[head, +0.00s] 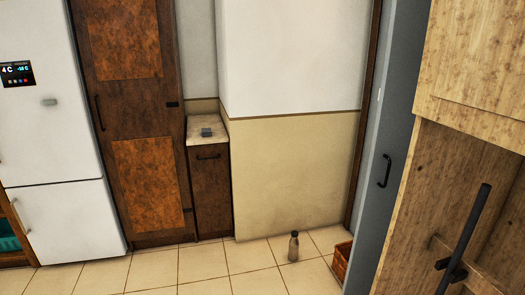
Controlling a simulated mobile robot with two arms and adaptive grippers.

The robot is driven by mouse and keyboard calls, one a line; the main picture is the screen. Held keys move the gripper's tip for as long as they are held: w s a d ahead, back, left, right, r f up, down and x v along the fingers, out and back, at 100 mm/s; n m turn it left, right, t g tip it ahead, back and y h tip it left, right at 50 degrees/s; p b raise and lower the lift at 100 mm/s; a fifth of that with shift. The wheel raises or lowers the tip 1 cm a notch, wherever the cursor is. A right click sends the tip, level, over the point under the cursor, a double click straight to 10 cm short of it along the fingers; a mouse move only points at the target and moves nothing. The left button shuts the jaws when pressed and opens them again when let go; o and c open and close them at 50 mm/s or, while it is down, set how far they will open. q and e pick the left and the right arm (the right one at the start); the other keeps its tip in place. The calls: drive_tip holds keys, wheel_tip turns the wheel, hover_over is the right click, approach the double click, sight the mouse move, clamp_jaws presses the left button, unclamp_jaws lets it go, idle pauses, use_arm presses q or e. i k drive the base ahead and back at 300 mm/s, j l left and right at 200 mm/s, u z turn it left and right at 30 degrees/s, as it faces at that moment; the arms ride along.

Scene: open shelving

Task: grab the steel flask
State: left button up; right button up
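A steel flask (293,247) stands upright on the tiled floor, near the base of the beige and white wall. It is a small grey-brown bottle with a darker cap. Nothing touches it. Neither of my grippers shows in the head view.
A brown basket (342,262) sits on the floor to the right of the flask, partly hidden by a grey door (384,130). A wooden shelf unit (470,150) fills the right side. A narrow cabinet (211,190) and a white fridge (60,150) stand at left. The floor (205,262) in front is clear.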

sight(294, 244)
drive_tip(key=i, duration=2.2)
